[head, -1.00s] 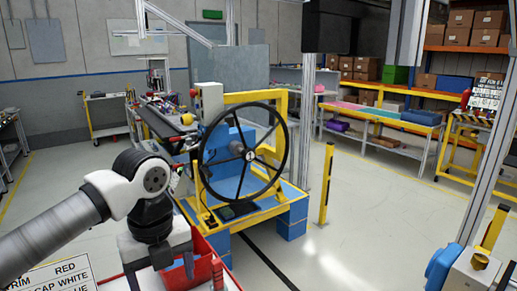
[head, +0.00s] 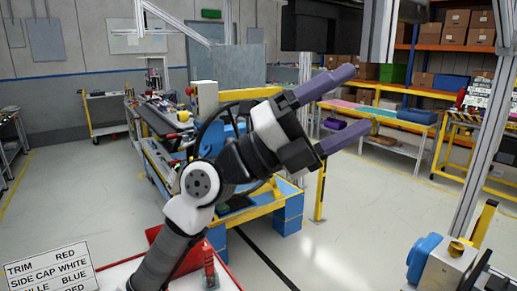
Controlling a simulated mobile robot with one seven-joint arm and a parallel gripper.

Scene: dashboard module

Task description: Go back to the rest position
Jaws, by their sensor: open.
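My gripper (head: 346,108) is raised at the centre right of the head view. Its two purple-grey fingers are spread apart and point up and to the right, with nothing between them. My arm rises from the bottom of the view and bends up in front of the dashboard stand. The yellow and blue stand (head: 262,208) is partly hidden behind my arm. Most of the black steering wheel (head: 208,132) is also hidden, with only part of its left rim showing.
A red bin (head: 209,270) stands on the near table beside my arm, by a sign (head: 46,270) with printed words. A yellow post (head: 320,190) stands right of the stand. A blue and grey device (head: 428,260) is at lower right. The floor between is clear.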

